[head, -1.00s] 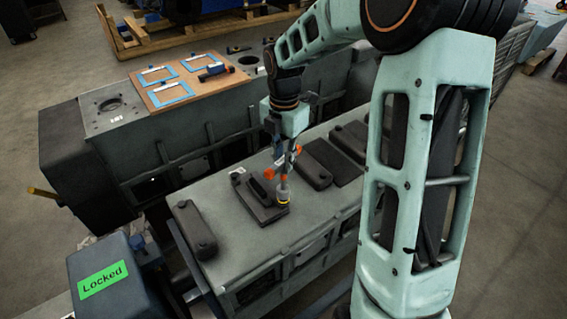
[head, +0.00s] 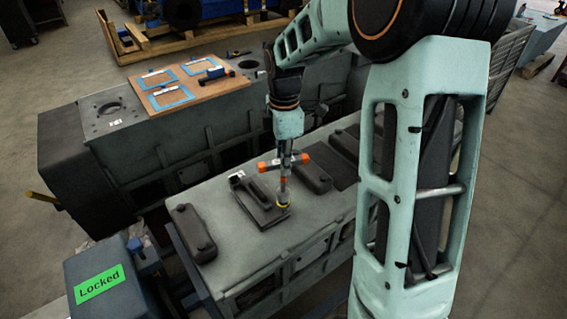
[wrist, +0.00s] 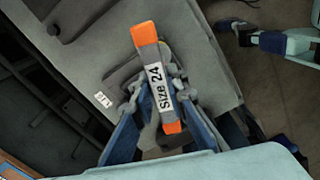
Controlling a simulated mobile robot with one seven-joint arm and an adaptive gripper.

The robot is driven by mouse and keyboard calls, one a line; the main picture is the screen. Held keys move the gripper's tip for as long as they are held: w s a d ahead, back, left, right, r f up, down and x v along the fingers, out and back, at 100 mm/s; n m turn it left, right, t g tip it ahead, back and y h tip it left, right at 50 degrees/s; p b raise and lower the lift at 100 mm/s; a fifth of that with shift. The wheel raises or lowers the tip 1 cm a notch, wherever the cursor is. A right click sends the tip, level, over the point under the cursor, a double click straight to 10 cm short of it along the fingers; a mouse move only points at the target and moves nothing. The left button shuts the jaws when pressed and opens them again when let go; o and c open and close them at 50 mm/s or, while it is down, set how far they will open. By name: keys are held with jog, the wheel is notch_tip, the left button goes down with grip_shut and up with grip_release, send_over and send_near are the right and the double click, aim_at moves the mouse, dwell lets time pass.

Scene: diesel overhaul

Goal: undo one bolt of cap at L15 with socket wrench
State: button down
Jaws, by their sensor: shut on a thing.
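My gripper (head: 285,155) is shut on the socket wrench (head: 283,182), gripping its crossbar. The crossbar has orange ends and a "Size 24" label, which shows in the wrist view (wrist: 158,87). The wrench stands about upright, its yellow-ringed lower end at the near right end of a dark cap (head: 262,206) on the grey engine block. Whether the socket sits over a bolt head cannot be told. A small white tag (head: 237,176) lies by the cap's far end; it also shows in the wrist view (wrist: 102,99). Its writing is too small to read.
Other dark covers (head: 192,232) and (head: 312,178) sit on the same block (head: 240,262) on both sides. A box with a green "Locked" sign (head: 100,285) stands at the near left. A wooden board (head: 185,93) with blue-framed places lies on the block behind.

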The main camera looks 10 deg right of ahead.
jog(key=m+b, duration=0.1)
jog(key=m, duration=1.3)
jog(key=shift+b, duration=0.3)
jog(key=m, duration=1.2)
dwell(0.4)
jog(key=shift+f, duration=0.1)
